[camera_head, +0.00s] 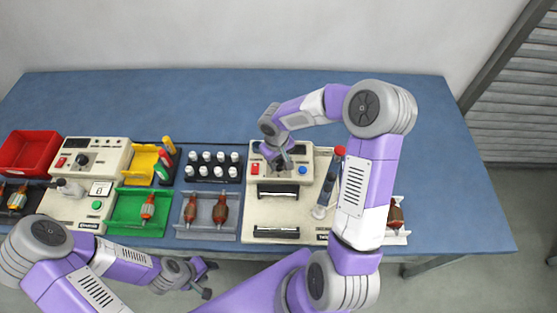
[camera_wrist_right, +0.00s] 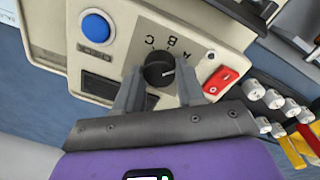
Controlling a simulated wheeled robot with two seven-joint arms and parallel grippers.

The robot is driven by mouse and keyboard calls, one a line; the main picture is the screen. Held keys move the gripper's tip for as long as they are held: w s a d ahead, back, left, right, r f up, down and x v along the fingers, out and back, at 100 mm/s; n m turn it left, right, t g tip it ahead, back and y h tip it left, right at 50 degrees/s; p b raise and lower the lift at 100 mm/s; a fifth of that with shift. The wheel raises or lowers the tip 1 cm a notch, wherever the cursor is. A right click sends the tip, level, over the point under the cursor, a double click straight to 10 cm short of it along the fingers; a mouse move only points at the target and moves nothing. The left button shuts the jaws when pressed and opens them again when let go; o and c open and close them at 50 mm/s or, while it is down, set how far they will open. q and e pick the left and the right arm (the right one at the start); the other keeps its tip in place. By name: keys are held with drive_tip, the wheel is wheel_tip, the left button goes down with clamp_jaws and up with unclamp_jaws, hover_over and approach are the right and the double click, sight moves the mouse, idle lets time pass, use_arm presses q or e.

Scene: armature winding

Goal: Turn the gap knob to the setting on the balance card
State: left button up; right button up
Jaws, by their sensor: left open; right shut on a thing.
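The black gap knob (camera_wrist_right: 157,70) sits on the cream front panel of the middle machine (camera_head: 262,212). The letters A, B and C are printed beside it, and a light pointer line shows on its face. My right gripper (camera_wrist_right: 160,86) is shut on the knob, one finger on each side; in the head view the right gripper (camera_head: 279,162) covers it. A small white card (camera_head: 101,188) with one dark character, perhaps the balance card, stands on the left machine; I cannot read it surely. My left gripper (camera_head: 208,279) is open and empty in front of the table.
A blue button (camera_wrist_right: 96,27) and a red switch (camera_wrist_right: 219,81) flank the knob. A green tray (camera_head: 128,207) and a grey tray (camera_head: 183,231) hold wound armatures. White-capped bottles (camera_head: 220,158) stand left of the machine. The back of the blue table (camera_head: 190,100) is clear.

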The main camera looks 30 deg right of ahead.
sight(278, 165)
drive_tip(key=shift+n, duration=0.3)
drive_tip(key=n, duration=0.3)
drive_tip(key=shift+r+n+p, duration=0.1)
drive_tip(key=shift+n+p, duration=0.2)
drive_tip(key=shift+p, duration=0.05)
drive_tip(key=n+p, duration=0.1)
drive_tip(key=n, duration=0.3)
drive_tip(key=shift+n, duration=0.3)
drive_tip(key=o, duration=1)
drive_tip(key=shift+o, duration=0.2)
drive_tip(key=shift+s+a+r+p, duration=0.1)
drive_tip(key=shift+r+p, duration=0.35)
drive_tip(key=shift+r, duration=1.4)
drive_tip(key=shift+s+a+r+p, duration=0.1)
drive_tip(key=shift+r+p, duration=0.35)
drive_tip(key=shift+r, duration=1.4)
drive_tip(key=shift+r, duration=0.1)
